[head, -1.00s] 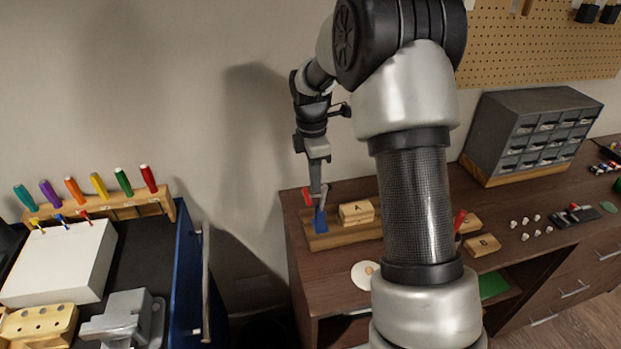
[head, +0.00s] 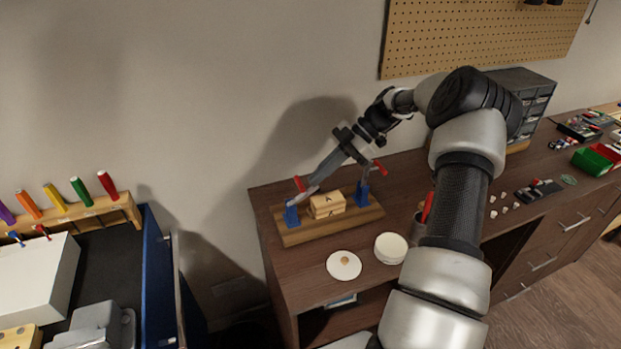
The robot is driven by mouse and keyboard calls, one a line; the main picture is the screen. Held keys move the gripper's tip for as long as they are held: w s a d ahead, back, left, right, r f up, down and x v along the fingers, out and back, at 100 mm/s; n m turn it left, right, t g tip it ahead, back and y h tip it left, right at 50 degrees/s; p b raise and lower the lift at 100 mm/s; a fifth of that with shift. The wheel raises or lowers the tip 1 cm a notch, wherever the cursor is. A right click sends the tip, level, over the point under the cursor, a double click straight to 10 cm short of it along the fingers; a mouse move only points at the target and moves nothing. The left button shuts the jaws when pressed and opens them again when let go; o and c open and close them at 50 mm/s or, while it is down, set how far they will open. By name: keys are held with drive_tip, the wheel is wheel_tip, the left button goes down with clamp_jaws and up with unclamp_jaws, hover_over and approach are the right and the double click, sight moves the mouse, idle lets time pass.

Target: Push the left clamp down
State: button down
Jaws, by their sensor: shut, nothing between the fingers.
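The left clamp has a blue base (head: 291,216) on the left part of a wooden board (head: 290,238). Its red handle (head: 299,183) stands up, tilted slightly. My gripper (head: 301,198) is shut and empty, reaching down from the upper right with its tip at the left clamp, just below and right of the red handle. Whether the tip touches the clamp is unclear. Light wooden blocks (head: 326,206) lie on the board right of the left clamp. The right clamp (head: 362,192), also blue, stands farther right with a red handle (head: 380,168).
A round white lid (head: 344,265) and a round white container (head: 391,248) are in front of the board. My arm hides part of the bench. A grey drawer cabinet (head: 525,85) stands at the back right. A tool cart (head: 155,255) is at the left.

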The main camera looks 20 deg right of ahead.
drive_tip(key=shift+d+f+y+b, duration=0.35)
drive_tip(key=shift+f+y, duration=0.15)
drive_tip(key=shift+f, duration=0.2)
drive_tip(key=shift+d+f+b, duration=0.7)
drive_tip(key=shift+f+b, duration=0.2)
drive_tip(key=shift+b, duration=0.6)
